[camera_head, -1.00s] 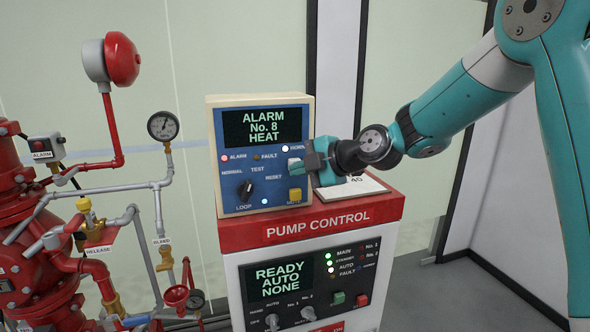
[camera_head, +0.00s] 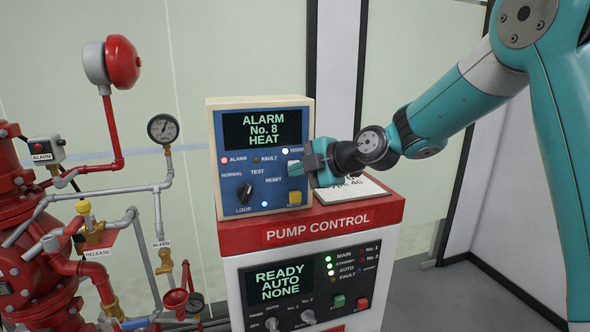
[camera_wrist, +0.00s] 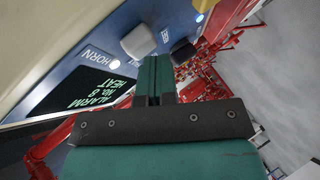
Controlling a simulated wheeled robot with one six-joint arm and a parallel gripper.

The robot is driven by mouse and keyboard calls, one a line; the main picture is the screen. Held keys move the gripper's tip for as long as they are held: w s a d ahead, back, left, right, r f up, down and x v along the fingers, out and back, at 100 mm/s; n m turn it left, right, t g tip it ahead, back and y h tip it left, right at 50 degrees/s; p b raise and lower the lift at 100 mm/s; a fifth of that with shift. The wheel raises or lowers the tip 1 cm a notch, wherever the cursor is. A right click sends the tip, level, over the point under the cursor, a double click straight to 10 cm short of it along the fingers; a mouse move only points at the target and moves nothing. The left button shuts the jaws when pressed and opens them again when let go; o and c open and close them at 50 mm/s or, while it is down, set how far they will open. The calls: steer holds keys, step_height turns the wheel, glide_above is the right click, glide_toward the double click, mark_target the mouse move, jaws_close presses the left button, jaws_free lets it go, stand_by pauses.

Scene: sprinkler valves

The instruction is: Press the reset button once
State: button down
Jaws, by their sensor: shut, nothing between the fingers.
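The blue alarm panel (camera_head: 232,185) stands on the red pump cabinet; its screen reads ALARM No. 8 HEAT.
The red pump cabinet (camera_head: 232,237) has its own screen, knobs, a green button (camera_head: 338,301) and a red button (camera_head: 362,302). A white card (camera_head: 352,190) lies on top under my gripper. Red pipework with valves (camera_head: 95,232) and a bell (camera_head: 122,60) fills the left.

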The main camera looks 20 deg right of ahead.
steer(key=shift+w, duration=0.5)
stand_by(0.3)
stand_by(0.4)
steer(key=shift+s+b, duration=1.1)
steer(key=shift+s, duration=0.15)
steer(key=shift+s, duration=0.1)
steer(key=s+b, duration=0.3)
steer(key=s, duration=0.1)
steer(key=shift+s+b, duration=0.3)
steer(key=shift+s, duration=0.1)
